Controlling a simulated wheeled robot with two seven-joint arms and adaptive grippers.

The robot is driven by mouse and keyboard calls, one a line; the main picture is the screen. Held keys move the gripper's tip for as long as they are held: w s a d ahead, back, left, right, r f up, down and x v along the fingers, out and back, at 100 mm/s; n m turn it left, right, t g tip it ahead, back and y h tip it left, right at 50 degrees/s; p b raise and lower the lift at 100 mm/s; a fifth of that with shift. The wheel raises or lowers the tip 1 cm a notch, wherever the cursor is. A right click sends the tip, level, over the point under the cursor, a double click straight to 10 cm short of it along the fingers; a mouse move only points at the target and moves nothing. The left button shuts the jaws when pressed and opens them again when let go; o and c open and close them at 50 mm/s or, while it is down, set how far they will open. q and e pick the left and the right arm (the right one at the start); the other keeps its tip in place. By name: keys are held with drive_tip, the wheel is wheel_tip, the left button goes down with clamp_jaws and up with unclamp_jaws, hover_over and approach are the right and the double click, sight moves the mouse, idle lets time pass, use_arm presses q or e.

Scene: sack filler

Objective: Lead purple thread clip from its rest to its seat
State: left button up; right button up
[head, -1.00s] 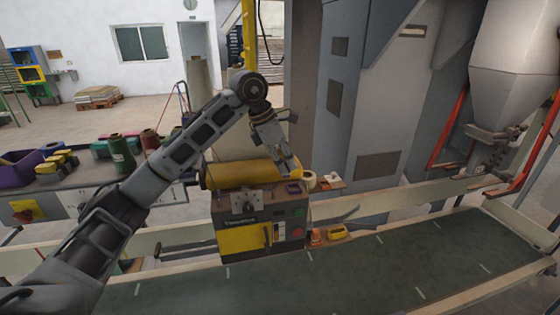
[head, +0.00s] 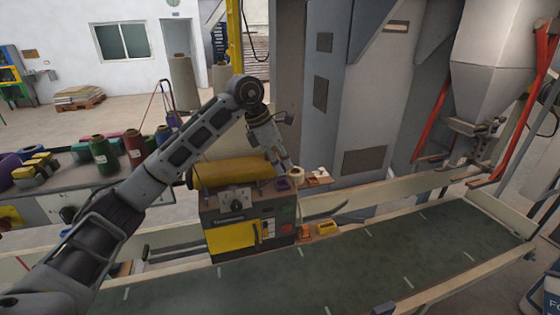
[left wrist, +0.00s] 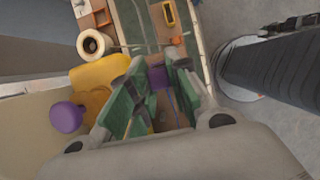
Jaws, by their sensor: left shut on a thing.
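My left gripper (head: 285,172) hangs over the right end of the top of the sewing-head box (head: 233,220), beside a yellow cylinder (head: 225,172). In the left wrist view its green-padded fingers (left wrist: 158,88) are closed around a small purple piece, the thread clip (left wrist: 157,77). The fingers partly hide the clip, and the head view does not show it clearly. I cannot make out the clip's seat. A rounded purple thing (left wrist: 67,117) shows left of the fingers in the left wrist view. My right gripper is not in view.
A pale spool (head: 297,176) stands close to the gripper. An orange and a yellow piece (head: 327,228) lie right of the box. The green conveyor belt (head: 400,255) runs clear in front. Thread cones (head: 103,155) stand on the left bench.

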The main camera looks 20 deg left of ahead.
sight(280, 177)
use_arm(q)
drive_tip(key=shift+f+b, duration=0.9)
drive_tip(key=shift+f, duration=0.9)
drive_tip(key=o, duration=0.8)
drive_tip(key=shift+o, duration=0.8)
drive_tip(key=v, duration=1.2)
drive_tip(key=shift+w, duration=0.1)
